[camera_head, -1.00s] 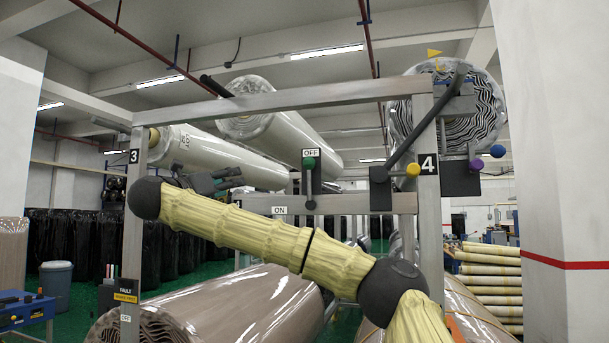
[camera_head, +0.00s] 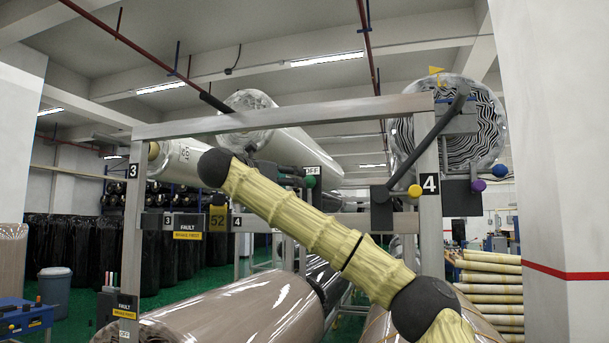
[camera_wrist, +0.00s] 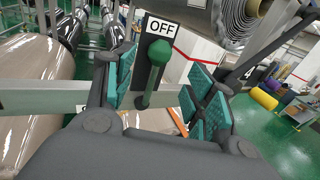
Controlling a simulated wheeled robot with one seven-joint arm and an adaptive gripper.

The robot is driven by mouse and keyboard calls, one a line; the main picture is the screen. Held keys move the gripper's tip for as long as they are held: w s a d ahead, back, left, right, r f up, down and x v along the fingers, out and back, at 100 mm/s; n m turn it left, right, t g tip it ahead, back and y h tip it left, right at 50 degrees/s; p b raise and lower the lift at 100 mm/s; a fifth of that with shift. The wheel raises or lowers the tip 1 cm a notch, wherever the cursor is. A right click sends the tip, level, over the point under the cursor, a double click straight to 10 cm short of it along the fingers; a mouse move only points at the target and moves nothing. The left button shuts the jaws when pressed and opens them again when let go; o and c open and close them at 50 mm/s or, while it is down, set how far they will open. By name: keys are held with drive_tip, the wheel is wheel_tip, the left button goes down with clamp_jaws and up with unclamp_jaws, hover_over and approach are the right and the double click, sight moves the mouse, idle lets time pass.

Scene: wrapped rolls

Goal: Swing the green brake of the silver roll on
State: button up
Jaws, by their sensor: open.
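The green brake is a lever with a green knob (camera_head: 310,182) on the rack's crossbar; it also shows in the wrist view (camera_wrist: 159,52). It stands upright, with the knob just below the OFF sign (camera_wrist: 162,27). My gripper (camera_wrist: 163,85) is open, with one teal-padded finger on each side of the lever; contact is not clear. In the head view my forearm hides the lever's lower part and most of my gripper. A silvery wrapped roll (camera_head: 280,135) lies high behind the rack; I cannot tell which roll this brake serves.
The grey rack frame (camera_head: 300,121) spans the view. A yellow-knobbed lever (camera_head: 414,191) sits to the right, with purple (camera_head: 478,186) and blue (camera_head: 500,171) knobs beyond. A striped-end roll (camera_head: 455,125) hangs at upper right. Brown wrapped rolls (camera_head: 250,310) lie below.

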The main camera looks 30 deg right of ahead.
sight(310, 198)
drive_tip(key=p+x, duration=0.2)
drive_tip(key=x, duration=0.5)
drive_tip(key=shift+p, duration=0.4)
drive_tip(key=shift+d+f, duration=0.1)
drive_tip(key=shift+c, duration=0.5)
clamp_jaws()
drive_tip(key=shift+w, duration=0.1)
